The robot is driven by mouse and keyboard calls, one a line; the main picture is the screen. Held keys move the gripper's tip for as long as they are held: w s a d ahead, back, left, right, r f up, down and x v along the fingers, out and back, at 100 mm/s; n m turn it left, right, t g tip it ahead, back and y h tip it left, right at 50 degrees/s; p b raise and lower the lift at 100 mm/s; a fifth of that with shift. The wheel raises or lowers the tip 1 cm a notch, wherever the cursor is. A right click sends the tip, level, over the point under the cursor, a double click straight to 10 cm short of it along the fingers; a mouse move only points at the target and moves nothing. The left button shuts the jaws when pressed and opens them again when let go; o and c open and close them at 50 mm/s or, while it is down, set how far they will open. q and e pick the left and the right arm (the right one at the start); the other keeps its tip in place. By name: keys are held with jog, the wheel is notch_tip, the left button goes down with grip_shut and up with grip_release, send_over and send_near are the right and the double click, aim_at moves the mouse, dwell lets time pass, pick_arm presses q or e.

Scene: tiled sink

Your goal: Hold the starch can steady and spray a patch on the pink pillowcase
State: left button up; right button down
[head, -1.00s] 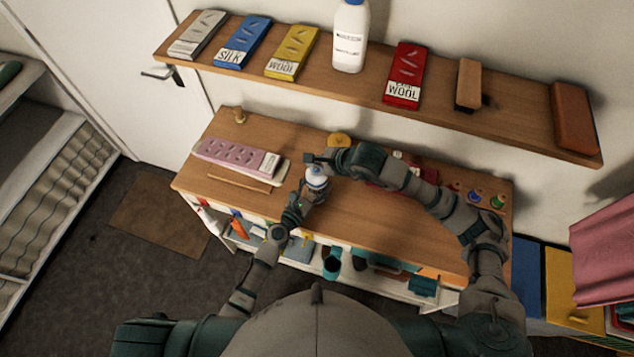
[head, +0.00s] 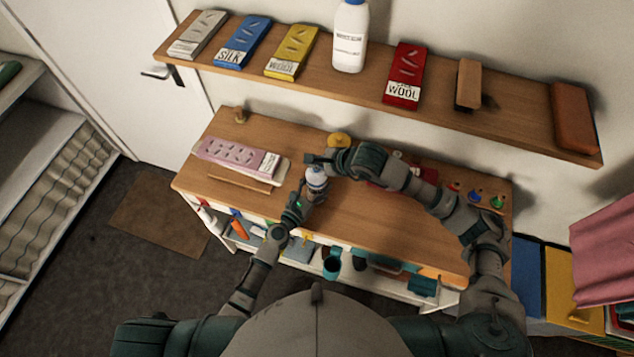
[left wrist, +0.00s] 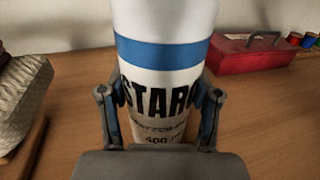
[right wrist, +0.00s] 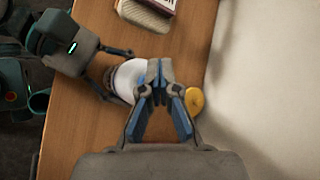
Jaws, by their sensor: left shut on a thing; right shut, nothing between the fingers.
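The white starch can (head: 316,184) with a blue band stands upright on the wooden table; its label fills the left wrist view (left wrist: 158,85). My left gripper (head: 308,190) is shut around its lower body, one finger on each side. My right gripper (right wrist: 160,68) is shut and empty, its tips over the edge of the can's top (right wrist: 128,80); I cannot tell whether they touch it. The nozzle is hidden. A pink slotted piece with a white label (head: 230,157) lies on a pale pad at the table's left. Pink cloth (head: 604,250) hangs at the far right. I cannot tell which is the pillowcase.
A wooden stick (head: 240,183) lies before the pad. A yellow disc (head: 339,139) is behind the can, and a red box (left wrist: 243,52) is to its right. Small coloured spools (head: 478,197) stand at the right end. A shelf (head: 350,90) with cards and a bottle hangs above.

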jog(key=shift+r, duration=3.05)
